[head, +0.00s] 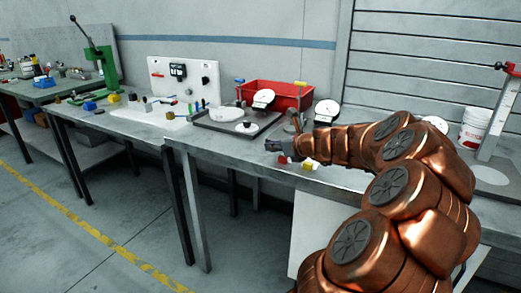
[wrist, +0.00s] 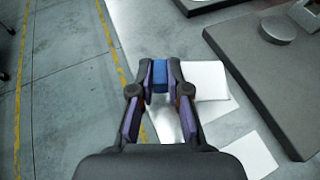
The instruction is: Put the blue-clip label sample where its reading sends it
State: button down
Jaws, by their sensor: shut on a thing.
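My gripper (wrist: 160,82) is shut on a blue clip (wrist: 160,75), which sits between the two fingertips in the wrist view. A white card (wrist: 208,80) shows just right of the fingertips. I cannot tell whether it hangs from the clip or lies on the bench. In the head view my gripper (head: 274,146) is over the front edge of the right bench, in front of a grey tray. The clip is too small to make out there.
The grey tray (head: 214,126) shows as a dark slab (wrist: 265,75) in the wrist view. A white square (wrist: 252,156) lies beside it. Behind it are a red bin (head: 290,91) and a dial gauge (head: 263,98). A white bucket (head: 473,128) stands right. Open floor lies left.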

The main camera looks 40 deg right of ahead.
send_over(260, 156)
jog(key=shift+w+f, duration=0.1)
jog(key=shift+f, duration=0.25)
notch_tip(260, 156, down, 4)
jog(key=shift+r+b, duration=0.15)
jog(key=shift+b, duration=0.35)
jog(key=shift+r, duration=0.1)
jog(key=c, duration=1.1)
grip_release()
jog(key=shift+c, duration=0.2)
